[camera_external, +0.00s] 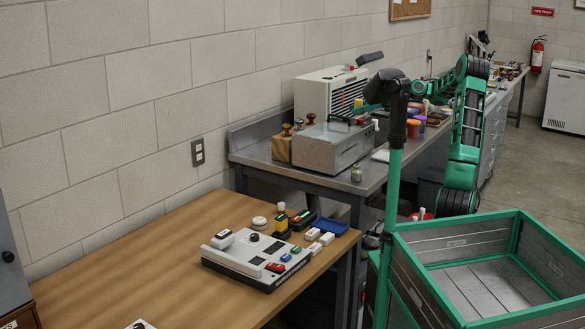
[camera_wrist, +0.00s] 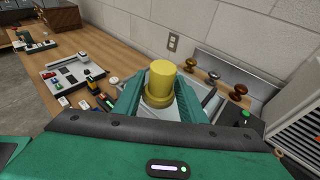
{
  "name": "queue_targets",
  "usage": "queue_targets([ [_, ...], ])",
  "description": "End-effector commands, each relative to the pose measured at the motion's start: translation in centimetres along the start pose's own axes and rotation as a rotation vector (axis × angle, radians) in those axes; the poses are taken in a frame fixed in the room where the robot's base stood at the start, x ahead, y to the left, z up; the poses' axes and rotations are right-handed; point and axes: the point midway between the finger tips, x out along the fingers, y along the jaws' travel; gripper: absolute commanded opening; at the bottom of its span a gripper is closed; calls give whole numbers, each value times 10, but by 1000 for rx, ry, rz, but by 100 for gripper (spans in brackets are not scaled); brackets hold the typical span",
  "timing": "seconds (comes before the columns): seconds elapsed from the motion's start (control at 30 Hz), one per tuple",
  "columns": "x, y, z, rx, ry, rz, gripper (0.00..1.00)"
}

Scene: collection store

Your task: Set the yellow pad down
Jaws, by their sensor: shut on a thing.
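The yellow pad (camera_wrist: 160,80) is a squat yellow cylinder-like piece with a wider lower part. My gripper (camera_wrist: 160,94) is shut on it, with a green finger on each side. In the external view a small yellow patch that looks like the pad (camera_external: 358,102) shows in front of the white slatted unit, above the metal bench (camera_external: 262,151). My green arm reaches leftward over the bench there, and the fingers are too small to make out. What lies directly under the pad is mostly hidden, so I cannot tell its height.
A grey metal case (camera_external: 328,150), wooden-handled stamps (camera_external: 297,128) and the white slatted unit (camera_external: 322,92) crowd the bench. The wooden table (camera_external: 135,262) carries a white control panel (camera_external: 255,262) and a blue tray (camera_external: 327,226). A green-framed crate (camera_external: 455,243) stands at right.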

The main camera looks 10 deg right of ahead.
Motion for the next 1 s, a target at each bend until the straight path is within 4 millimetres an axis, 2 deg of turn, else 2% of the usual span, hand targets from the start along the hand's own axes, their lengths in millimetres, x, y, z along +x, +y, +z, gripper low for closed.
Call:
queue_targets([
  [0.27,82,4,22,-46,-4,146,16],
  [0.47,164,21,47,-86,-5,277,16],
  [0.77,283,69,86,-139,-6,448,16],
  [1.0,370,126,117,-174,-6,566,16],
])
